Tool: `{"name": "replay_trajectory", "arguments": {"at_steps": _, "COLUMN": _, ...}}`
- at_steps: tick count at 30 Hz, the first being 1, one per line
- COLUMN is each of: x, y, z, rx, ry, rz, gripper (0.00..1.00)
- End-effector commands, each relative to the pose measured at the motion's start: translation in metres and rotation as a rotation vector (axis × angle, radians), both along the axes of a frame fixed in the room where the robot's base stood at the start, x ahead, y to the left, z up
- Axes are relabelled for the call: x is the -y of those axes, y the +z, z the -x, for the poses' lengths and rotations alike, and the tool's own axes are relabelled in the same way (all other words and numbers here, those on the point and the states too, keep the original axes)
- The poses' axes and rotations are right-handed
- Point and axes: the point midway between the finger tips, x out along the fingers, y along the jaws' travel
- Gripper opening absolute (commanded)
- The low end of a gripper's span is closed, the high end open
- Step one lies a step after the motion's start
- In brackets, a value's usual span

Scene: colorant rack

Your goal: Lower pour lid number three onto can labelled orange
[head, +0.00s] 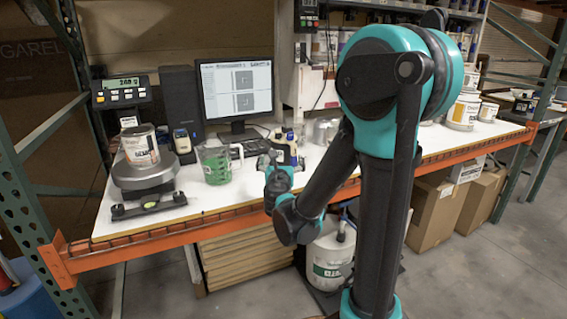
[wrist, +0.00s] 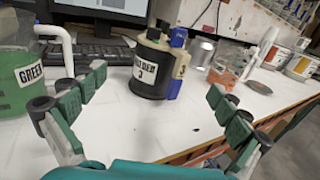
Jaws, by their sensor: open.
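My gripper (wrist: 157,84) is open and empty, its two fingers spread wide in the wrist view. In the head view my gripper (head: 281,160) is above the front part of the bench. Ahead of the fingers stands a dark, cream-topped container (wrist: 152,68) with a blue part on top. Its white label seems to end in "RED" and a 3; the start is unclear. In the head view it is partly hidden behind my gripper. I cannot tell any separate pour lid. Cans with orange-toned labels (wrist: 276,56) stand farther right, but their words are too small to read.
A green jug (wrist: 18,82) marked "GREEN" stands close to the left finger. A can (head: 140,146) sits on the scale (head: 146,173) at left. A monitor (head: 236,90) and keyboard are behind. A clear beaker (wrist: 229,68) stands right of the dark container. The white bench (wrist: 190,128) is bare before it.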

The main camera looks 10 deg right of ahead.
Motion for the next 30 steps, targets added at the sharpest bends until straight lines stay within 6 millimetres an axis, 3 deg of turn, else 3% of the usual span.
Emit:
{"name": "replay_trajectory", "arguments": {"at_steps": 21, "x": 0.021, "y": 0.0, "z": -0.119, "rx": -0.001, "ry": -0.005, "rz": -0.006, "gripper": 1.0}}
{"name": "replay_trajectory", "arguments": {"at_steps": 30, "x": 0.027, "y": 0.0, "z": -0.158, "rx": -0.001, "ry": -0.005, "rz": -0.007, "gripper": 1.0}}
